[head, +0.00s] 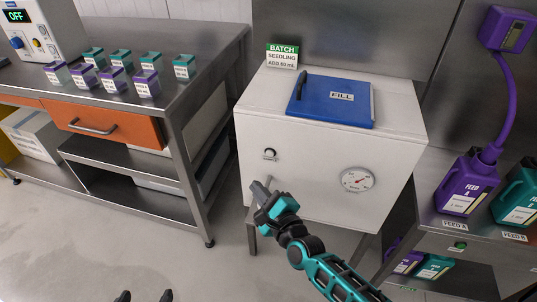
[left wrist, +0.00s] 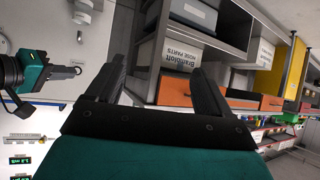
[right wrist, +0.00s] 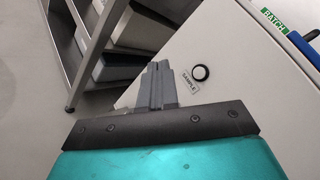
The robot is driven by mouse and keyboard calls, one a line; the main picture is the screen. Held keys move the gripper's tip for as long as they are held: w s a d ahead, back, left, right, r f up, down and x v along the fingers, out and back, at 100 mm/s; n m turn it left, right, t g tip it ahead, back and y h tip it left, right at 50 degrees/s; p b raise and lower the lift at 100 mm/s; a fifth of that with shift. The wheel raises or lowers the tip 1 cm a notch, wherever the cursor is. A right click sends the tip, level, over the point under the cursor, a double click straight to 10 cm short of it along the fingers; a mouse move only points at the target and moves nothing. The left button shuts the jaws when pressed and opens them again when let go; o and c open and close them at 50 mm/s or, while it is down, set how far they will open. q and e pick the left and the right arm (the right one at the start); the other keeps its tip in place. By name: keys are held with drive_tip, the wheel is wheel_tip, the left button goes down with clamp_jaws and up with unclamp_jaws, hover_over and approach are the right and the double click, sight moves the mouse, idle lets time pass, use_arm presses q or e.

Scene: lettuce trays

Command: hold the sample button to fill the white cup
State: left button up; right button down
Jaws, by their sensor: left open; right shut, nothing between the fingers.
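The sample button (head: 270,153) is a round knob on the front of the white cabinet (head: 310,175); in the right wrist view the button (right wrist: 200,72) has a SAMPLE label beside it. My right gripper (head: 260,190) is shut and empty, in front of the cabinet and below the button; in the right wrist view its fingertips (right wrist: 158,68) are left of the button, apart from it in the picture. My left gripper (head: 145,295) shows only as two spread fingertips at the bottom edge; in the left wrist view it (left wrist: 165,60) is open and empty.
A steel table (head: 215,75) with several small labelled cups and an orange drawer (head: 105,125) stands left. A dial gauge (head: 357,179) is on the cabinet front. Purple (head: 462,190) and teal (head: 515,200) jugs stand right.

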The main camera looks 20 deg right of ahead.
sight(270, 154)
use_arm(q)
drive_tip(key=f+b, duration=0.1)
drive_tip(key=b, duration=0.1)
drive_tip(key=f+b, duration=0.1)
drive_tip(key=b, duration=0.1)
drive_tip(key=shift+w+d+f, duration=0.3)
drive_tip(key=shift+f, duration=0.05)
use_arm(e)
drive_tip(key=w+d, duration=0.5)
drive_tip(key=w, duration=0.2)
drive_tip(key=shift+w, duration=0.15)
use_arm(q)
drive_tip(key=shift+s+f, duration=0.2)
idle(1.1)
drive_tip(key=shift+f, duration=0.1)
use_arm(e)
drive_tip(key=shift+w, duration=0.1)
use_arm(q)
drive_tip(key=shift+w+f+b, duration=0.1)
drive_tip(key=shift+f+b, duration=0.05)
drive_tip(key=shift+b, duration=0.15)
use_arm(e)
drive_tip(key=shift+w+d, duration=0.2)
drive_tip(key=shift+w, duration=0.05)
